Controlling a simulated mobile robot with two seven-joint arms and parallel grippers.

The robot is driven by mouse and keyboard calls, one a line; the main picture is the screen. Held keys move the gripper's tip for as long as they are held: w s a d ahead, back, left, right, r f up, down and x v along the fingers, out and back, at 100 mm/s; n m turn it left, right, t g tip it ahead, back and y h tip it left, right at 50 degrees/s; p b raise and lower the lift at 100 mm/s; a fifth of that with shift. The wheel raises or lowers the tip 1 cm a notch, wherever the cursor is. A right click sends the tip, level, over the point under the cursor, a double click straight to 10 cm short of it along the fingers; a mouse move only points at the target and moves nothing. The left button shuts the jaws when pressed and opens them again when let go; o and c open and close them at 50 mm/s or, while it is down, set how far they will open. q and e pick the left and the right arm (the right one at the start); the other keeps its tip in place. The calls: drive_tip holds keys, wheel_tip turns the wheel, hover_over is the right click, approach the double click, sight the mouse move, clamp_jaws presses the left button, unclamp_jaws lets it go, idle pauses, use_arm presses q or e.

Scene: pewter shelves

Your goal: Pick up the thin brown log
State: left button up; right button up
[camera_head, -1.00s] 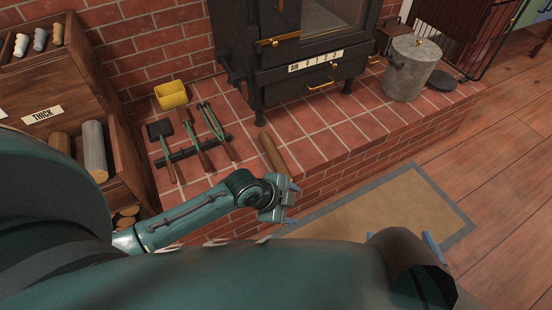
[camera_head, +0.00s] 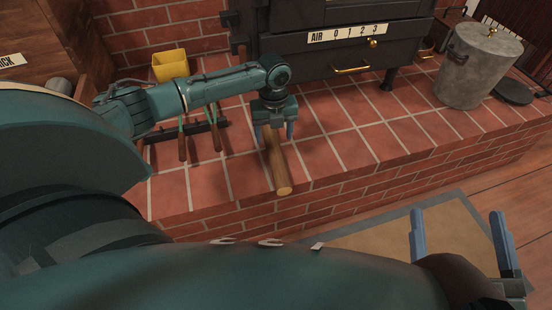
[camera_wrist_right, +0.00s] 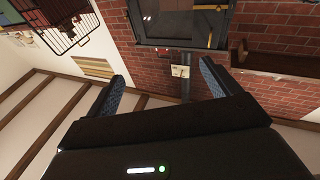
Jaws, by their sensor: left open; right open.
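The thin brown log (camera_head: 278,166) lies on the red tiled hearth, its near end close to the front edge. My left gripper (camera_head: 273,132) points down over the log's far part, with its open fingers on either side of it. The gripper body hides the log's far end. I cannot tell whether the fingers touch the log. My right gripper (camera_head: 459,242) is open and empty at the lower right, over the floor mat, well away from the log. Its spread fingers also show in the right wrist view (camera_wrist_right: 163,85).
The black stove (camera_head: 340,45) is behind. A grey metal bucket (camera_head: 479,66) stands at the right of the hearth. The tiles (camera_head: 350,145) right of the log are clear.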

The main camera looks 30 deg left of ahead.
sight(275, 151)
use_arm(q)
wheel_tip(275, 151, down, 4)
drive_tip(key=shift+r+b, duration=0.2)
drive_tip(key=shift+b, duration=0.5)
drive_tip(key=f+b, duration=0.2)
drive_tip(key=f, duration=0.1)
drive_tip(key=shift+d+f, duration=0.2)
drive_tip(key=shift+f, duration=0.05)
drive_tip(key=shift+f+b, duration=0.4)
use_arm(e)
drive_tip(key=r+n+y, duration=0.1)
drive_tip(key=w+r+n+t+y, duration=0.1)
drive_tip(key=r, duration=0.1)
drive_tip(key=r+n+t+y, duration=0.1)
drive_tip(key=r+n+y, duration=0.1)
drive_tip(key=shift+w+d, duration=0.15)
drive_tip(key=shift+d, duration=0.1)
use_arm(q)
drive_tip(key=shift+c, duration=0.4)
drive_tip(key=c, duration=1.1)
drive_tip(key=shift+r, duration=0.1)
